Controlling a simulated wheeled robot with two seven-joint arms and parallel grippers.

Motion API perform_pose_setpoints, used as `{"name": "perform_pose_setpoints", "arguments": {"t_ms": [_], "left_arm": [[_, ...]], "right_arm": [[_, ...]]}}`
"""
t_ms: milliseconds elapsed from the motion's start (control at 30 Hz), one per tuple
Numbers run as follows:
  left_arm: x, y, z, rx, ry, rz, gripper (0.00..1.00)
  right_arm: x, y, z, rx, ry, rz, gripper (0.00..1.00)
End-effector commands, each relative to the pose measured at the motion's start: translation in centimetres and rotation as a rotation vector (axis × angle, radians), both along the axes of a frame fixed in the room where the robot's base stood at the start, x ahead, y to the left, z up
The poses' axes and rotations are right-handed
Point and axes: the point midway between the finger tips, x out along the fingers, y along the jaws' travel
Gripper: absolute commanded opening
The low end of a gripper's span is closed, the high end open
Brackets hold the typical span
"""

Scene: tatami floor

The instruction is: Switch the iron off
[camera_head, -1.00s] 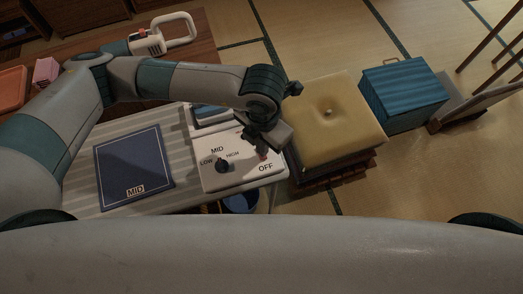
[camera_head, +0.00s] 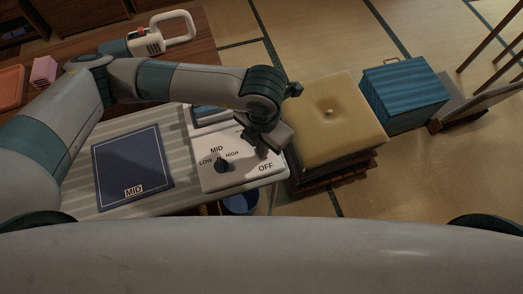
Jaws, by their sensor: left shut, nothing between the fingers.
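A white control panel (camera_head: 236,177) sits at the right end of the striped ironing board. Its black dial (camera_head: 221,165) stands among the marks LOW, MID and HIGH. The word OFF is printed near its right front corner. My left gripper (camera_head: 263,153) is shut and empty, pointing down with its tips at the panel just above the word OFF. The tips hide the spot beneath them, and no red shows there. I cannot tell whether they touch the panel. My right gripper is not in view.
A dark blue cloth (camera_head: 133,169) marked MID lies on the board (camera_head: 82,190). A yellow cushion (camera_head: 335,118) and a blue box (camera_head: 404,94) are to the right. A blue bucket (camera_head: 241,203) is below.

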Motion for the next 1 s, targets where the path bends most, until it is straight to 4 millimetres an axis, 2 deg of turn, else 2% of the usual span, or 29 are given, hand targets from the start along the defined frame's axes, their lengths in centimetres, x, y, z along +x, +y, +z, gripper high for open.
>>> {"name": "perform_pose_setpoints", "arguments": {"t_ms": [700, 1000], "left_arm": [[0.0, 0.0, -0.93, 0.0, 0.0, 0.0, 0.0], [0.0, -0.01, -0.04, 0.0, 0.0, 0.0, 0.0]], "right_arm": [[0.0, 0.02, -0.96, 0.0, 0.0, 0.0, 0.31], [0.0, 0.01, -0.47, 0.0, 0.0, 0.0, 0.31]]}}
